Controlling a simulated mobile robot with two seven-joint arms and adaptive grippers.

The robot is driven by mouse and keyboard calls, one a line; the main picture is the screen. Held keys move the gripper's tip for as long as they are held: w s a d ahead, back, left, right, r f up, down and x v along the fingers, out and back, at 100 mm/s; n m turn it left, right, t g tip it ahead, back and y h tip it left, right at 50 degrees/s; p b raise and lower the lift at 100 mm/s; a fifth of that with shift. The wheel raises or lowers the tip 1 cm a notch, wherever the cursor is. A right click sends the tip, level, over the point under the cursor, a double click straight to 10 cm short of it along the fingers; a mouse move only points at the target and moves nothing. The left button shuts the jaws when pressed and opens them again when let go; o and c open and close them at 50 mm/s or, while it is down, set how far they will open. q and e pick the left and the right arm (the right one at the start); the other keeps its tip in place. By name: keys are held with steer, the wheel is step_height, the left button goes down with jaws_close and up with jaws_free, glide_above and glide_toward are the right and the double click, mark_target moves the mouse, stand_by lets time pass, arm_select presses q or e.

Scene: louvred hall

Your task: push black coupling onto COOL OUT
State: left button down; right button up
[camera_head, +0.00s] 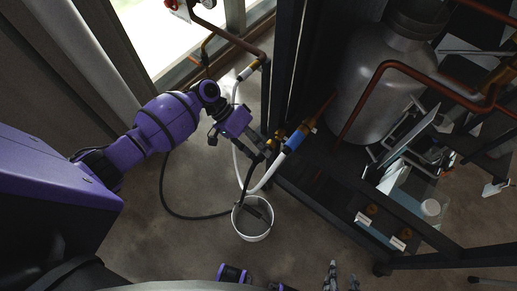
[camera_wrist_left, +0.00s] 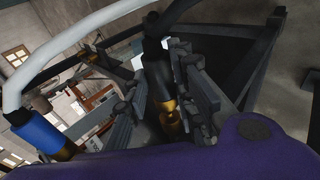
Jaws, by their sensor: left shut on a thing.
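My left gripper (camera_head: 268,151) is at the rack's left corner, beside the blue coupling. In the left wrist view its fingers (camera_wrist_left: 165,98) are closed around the black coupling (camera_wrist_left: 156,62), which ends a dark hose. A brass piece (camera_wrist_left: 169,119) lies in line with the coupling between the fingers; I cannot tell whether it is part of the coupling or a port. The blue coupling (camera_head: 295,139) is on a white hose and also shows in the left wrist view (camera_wrist_left: 38,131). My right gripper (camera_head: 343,279) is at the bottom edge, its fingers apart.
A white bucket (camera_head: 252,236) stands on the floor below the left gripper, with a dark hose by it. The dark rack (camera_head: 310,190) holds a grey tank (camera_head: 385,75), copper pipes and brass fittings (camera_head: 372,209) with small white labels (camera_head: 362,219). The floor left of the bucket is mostly clear.

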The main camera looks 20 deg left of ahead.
mark_target(258, 153)
arm_select(q)
steer(key=shift+w+d+b, duration=0.2)
steer(key=shift+w, duration=0.35)
steer(key=shift+w+d+b, duration=0.15)
steer(key=shift+w+d, duration=0.05)
steer(key=shift+w, duration=0.3)
arm_select(e)
steer(key=shift+s+f, duration=0.3)
steer(key=shift+f, duration=0.2)
arm_select(q)
steer(key=c, duration=1.4)
jaws_free()
steer(key=shift+s, duration=0.1)
arm_select(e)
steer(key=shift+r, duration=0.1)
arm_select(q)
steer(key=s+a+r+p, duration=0.1)
steer(key=a+r+p, duration=0.1)
steer(key=s+a+r+p, duration=0.1)
steer(key=a, duration=0.1)
steer(key=shift+s, duration=0.35)
steer(key=shift+s+a+r, duration=0.2)
steer(key=shift+s+a, duration=0.3)
arm_select(e)
steer(key=shift+t, duration=0.4)
steer(key=w+r, duration=0.2)
steer(key=r, duration=0.1)
steer(key=w+r, duration=0.1)
steer(key=shift+w+r, duration=0.1)
steer(key=shift+r, duration=0.3)
